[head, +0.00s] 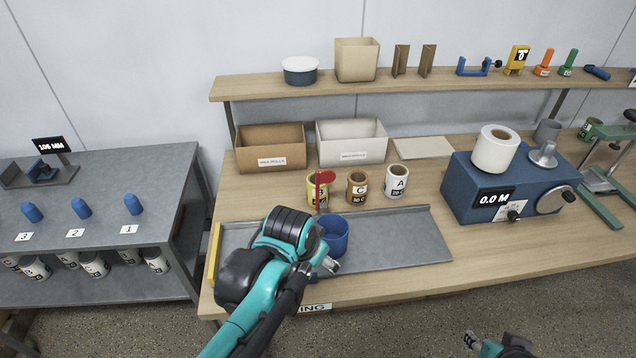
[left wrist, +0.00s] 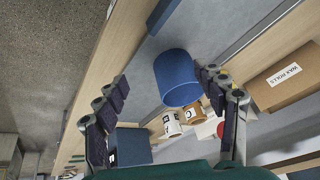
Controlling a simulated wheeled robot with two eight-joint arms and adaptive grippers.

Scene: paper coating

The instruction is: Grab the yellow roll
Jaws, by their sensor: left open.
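The yellow roll (head: 314,188), marked B, stands on the table behind the grey tray, partly hidden by a red paddle-shaped piece (head: 325,177). To its right stand the brown roll C (head: 357,190) and the white roll A (head: 397,182). My left gripper (head: 331,265) is over the tray, in front of the yellow roll and apart from it. In the left wrist view its fingers (left wrist: 161,80) are spread, with a blue cup (left wrist: 178,75) showing between them; I cannot tell if they touch it. My right gripper (head: 472,341) shows only partly at the bottom edge.
The blue cup (head: 334,245) stands on the grey tray (head: 410,245). A blue machine (head: 465,195) carrying a white roll (head: 495,150) is at the right. The tray's right part is clear.

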